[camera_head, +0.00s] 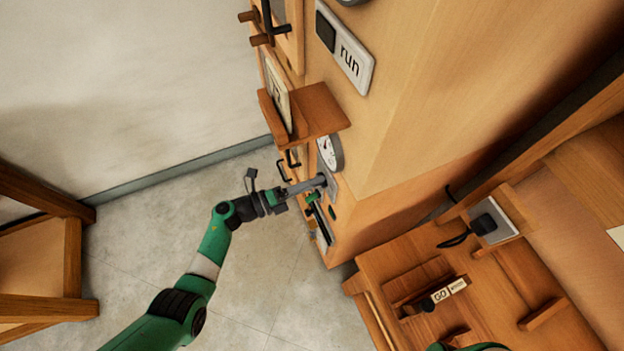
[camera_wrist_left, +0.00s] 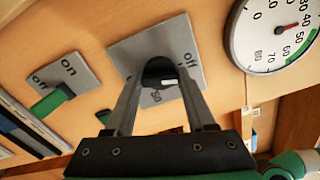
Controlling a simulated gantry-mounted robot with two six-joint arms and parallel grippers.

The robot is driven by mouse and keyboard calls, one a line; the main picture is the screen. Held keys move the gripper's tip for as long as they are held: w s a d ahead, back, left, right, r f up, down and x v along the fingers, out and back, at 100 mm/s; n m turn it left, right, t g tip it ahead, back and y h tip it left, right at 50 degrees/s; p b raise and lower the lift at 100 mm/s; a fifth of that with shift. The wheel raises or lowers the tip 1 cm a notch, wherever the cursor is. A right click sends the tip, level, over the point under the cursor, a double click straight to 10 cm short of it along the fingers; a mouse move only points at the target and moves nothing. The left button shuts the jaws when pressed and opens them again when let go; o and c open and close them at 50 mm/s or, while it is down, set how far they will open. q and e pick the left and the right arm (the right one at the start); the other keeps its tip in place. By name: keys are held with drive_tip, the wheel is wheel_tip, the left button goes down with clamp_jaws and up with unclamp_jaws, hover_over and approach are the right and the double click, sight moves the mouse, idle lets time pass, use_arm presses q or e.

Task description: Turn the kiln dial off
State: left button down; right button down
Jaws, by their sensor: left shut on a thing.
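The kiln dial (camera_wrist_left: 158,70) is a black round knob with a white mark, on a grey square plate (camera_wrist_left: 122,46). The plate reads "off" at the knob's right in the left wrist view; other lettering below the knob is partly hidden. The plate (camera_head: 332,188) also shows on the wooden kiln front in the head view. My left gripper (camera_head: 320,182) reaches it from the left. In the left wrist view my left gripper (camera_wrist_left: 160,84) is shut on the dial, a finger on each side. My right gripper is not in view.
A round gauge (camera_wrist_left: 275,30) is right of the dial. A green-handled switch (camera_wrist_left: 55,100) on an on-labelled plate is left of it. A wooden shelf (camera_head: 312,112) juts out above. A wooden bench (camera_head: 480,290) stands at the right.

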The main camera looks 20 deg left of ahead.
use_arm(q)
drive_tip(key=shift+n+p, duration=0.5)
drive_tip(key=shift+n, duration=1.2)
drive_tip(key=shift+c, duration=1.2)
unclamp_jaws()
drive_tip(key=p+v, duration=0.2)
drive_tip(key=v, duration=0.9)
drive_tip(key=shift+s+a, duration=0.25)
